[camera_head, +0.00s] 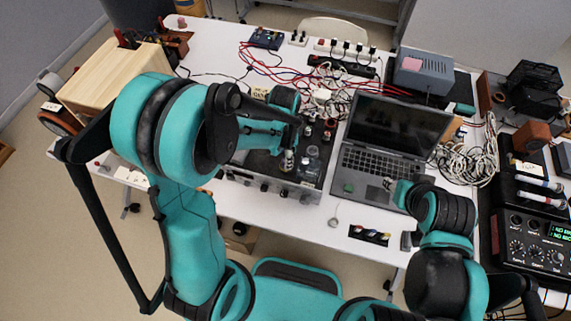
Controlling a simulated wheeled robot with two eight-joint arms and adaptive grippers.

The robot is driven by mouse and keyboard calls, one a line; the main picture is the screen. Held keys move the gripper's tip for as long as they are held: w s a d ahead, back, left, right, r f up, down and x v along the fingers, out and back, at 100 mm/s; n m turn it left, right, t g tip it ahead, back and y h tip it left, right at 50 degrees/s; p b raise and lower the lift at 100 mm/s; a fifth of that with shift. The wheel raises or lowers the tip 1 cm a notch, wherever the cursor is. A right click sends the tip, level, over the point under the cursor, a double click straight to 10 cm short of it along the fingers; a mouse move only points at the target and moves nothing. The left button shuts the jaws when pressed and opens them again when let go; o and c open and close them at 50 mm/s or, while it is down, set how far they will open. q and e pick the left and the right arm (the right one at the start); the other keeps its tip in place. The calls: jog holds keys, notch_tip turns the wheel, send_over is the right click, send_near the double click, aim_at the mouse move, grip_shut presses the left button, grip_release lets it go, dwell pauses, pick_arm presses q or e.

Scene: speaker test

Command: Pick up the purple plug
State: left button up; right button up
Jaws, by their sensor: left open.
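I cannot pick out a purple plug for certain. A black-topped device with a silver front (275,188) stands on the white table, with several small knobs or plugs on its top near my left gripper. My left gripper (291,145) is open above the right part of this device, and my arm hides part of it. I cannot tell whether its fingers touch anything. My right gripper (392,185) shows only in small part at the front edge of the laptop (384,160), and its fingers are unclear.
Tangled white and red cables (325,88) lie behind the device. A power strip (345,48) is at the back. A wooden box (115,75) stands at the left, a grey box (423,72) at the back right, and a mixer (535,240) at the right.

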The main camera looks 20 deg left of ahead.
pick_arm(q)
notch_tip(320, 180, down, 3)
jog(key=shift+f+b, duration=0.15)
jog(key=shift+b, duration=0.2)
grip_shut()
